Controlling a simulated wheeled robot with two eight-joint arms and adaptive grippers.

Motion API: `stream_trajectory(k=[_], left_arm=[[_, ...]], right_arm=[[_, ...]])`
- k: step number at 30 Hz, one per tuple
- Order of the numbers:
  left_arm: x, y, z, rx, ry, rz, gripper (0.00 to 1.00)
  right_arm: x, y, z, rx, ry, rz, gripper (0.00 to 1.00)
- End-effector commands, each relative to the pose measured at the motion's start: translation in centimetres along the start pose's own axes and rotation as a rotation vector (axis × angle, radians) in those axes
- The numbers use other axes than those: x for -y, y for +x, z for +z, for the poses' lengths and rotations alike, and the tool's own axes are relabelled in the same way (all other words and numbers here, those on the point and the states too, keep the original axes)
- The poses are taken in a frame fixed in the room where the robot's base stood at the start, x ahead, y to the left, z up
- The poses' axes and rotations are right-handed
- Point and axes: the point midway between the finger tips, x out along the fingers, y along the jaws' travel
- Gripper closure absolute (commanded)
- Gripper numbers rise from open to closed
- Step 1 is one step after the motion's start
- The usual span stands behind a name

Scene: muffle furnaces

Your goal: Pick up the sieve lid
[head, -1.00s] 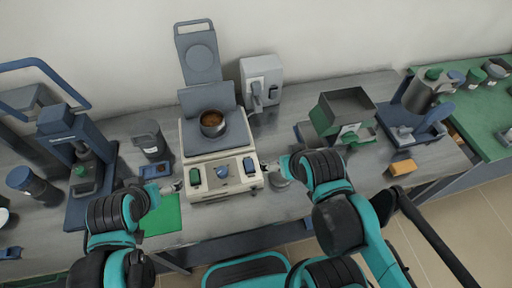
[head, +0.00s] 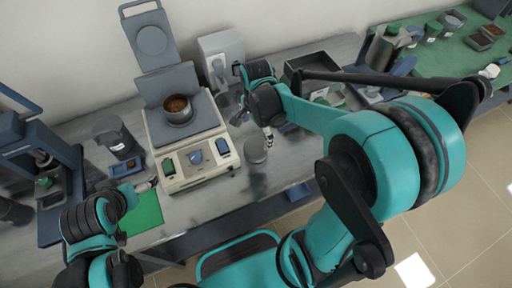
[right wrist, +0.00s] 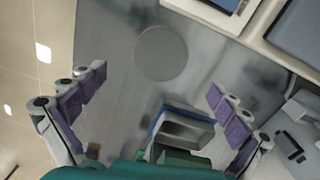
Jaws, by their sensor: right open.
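The sieve lid looks like a small plain grey disc (head: 256,151) on the grey bench, just right of the beige machine. In the right wrist view the grey disc (right wrist: 161,53) lies flat, in front of and between my open fingers. My right gripper (head: 253,117) is open and empty above the bench, close to the disc and not around it; its spread fingers also show in the right wrist view (right wrist: 158,84). My left gripper (head: 147,185) is low over the green mat; its jaws are too small to read.
The beige machine (head: 191,178) carries a metal pot (head: 178,110) with brown contents. A grey box-shaped device (head: 220,55) stands behind. A green mat (head: 143,210) lies at front left. A dark open tray (head: 310,64) is behind my right arm. Bare bench surrounds the disc.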

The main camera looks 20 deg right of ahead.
Motion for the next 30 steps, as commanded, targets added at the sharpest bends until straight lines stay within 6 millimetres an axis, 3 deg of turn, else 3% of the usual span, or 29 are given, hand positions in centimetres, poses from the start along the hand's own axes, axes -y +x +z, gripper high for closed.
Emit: stream_trajectory(k=[16,24,26,30], left_arm=[[0.0,3.2,2.3,0.0,0.0,0.0,0.0],[0.0,3.2,2.3,0.0,0.0,0.0,0.0],[0.0,3.2,2.3,0.0,0.0,0.0,0.0],[0.0,3.2,2.3,0.0,0.0,0.0,0.0]], right_arm=[[0.1,7.0,-0.1,0.0,0.001,0.0,0.0],[0.1,7.5,0.0,0.0,0.001,-0.001,0.0],[0.1,7.5,0.0,0.0,0.0,-0.001,0.11],[0.1,7.4,0.0,0.0,0.0,-0.001,0.47]])
